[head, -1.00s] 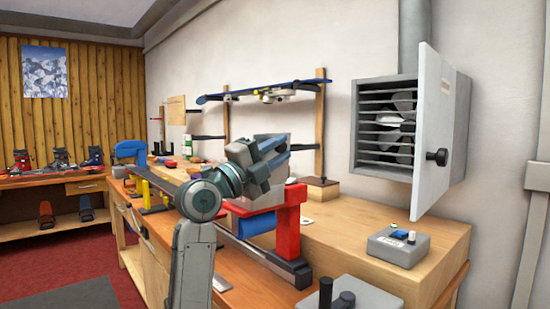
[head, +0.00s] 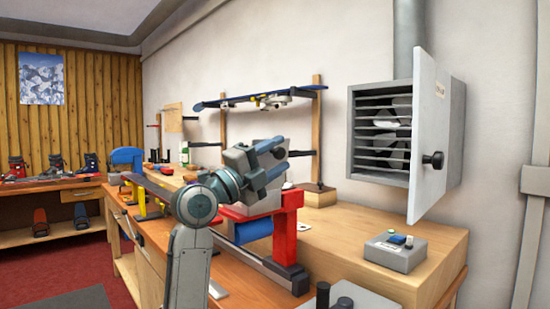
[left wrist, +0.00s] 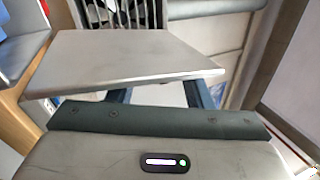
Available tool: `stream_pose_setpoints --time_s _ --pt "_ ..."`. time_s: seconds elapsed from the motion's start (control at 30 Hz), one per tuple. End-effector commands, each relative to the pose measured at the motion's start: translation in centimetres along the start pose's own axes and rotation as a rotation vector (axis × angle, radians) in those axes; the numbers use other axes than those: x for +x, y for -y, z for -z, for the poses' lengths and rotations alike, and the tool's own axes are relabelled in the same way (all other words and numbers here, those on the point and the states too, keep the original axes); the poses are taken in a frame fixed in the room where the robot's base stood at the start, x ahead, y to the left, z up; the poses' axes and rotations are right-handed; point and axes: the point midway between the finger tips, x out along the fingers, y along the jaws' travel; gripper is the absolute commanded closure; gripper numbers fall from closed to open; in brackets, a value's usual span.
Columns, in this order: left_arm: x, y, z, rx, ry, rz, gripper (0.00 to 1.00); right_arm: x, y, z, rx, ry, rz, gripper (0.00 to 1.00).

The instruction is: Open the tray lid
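My left gripper (head: 268,160) is in front of and over the grey box-like unit (head: 258,206) on the red stand, partly covering it. In the left wrist view a flat, scuffed grey plate (left wrist: 130,62), which looks like the lid, lies across the view just past the gripper body. Parts of two dark blue fingers show apart beneath its near edge. The plate hides the fingertips, so I cannot tell whether they touch it. My right gripper is not in view.
The red stand (head: 286,238) rises from the wooden bench (head: 330,236). A grey control box (head: 395,252) sits to its right. The vent cabinet (head: 458,130) on the wall has its white door (head: 428,130) swung outward. A ski rack (head: 317,140) stands behind.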

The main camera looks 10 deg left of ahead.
Motion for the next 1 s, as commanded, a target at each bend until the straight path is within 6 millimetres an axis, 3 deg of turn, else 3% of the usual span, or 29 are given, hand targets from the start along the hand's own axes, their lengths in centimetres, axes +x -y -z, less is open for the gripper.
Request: stream_pose_setpoints --time_s 0.37,0.53,0.63,0.8,1.0 --pt "-0.7 0.0 -0.1 0.002 0.002 0.000 0.54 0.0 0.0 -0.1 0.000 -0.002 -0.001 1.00" --pt "-3.6 -0.1 -0.1 0.005 0.003 -0.001 0.54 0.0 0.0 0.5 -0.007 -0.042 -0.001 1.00" --pt "-5.9 -0.2 -0.1 0.006 0.003 -0.002 0.54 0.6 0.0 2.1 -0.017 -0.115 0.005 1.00" --pt "-8.8 -0.1 -0.1 0.004 0.002 -0.002 0.54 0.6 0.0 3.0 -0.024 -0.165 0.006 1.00" --pt "-10.5 0.0 0.0 0.002 0.001 0.000 0.54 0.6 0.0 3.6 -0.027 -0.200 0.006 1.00"
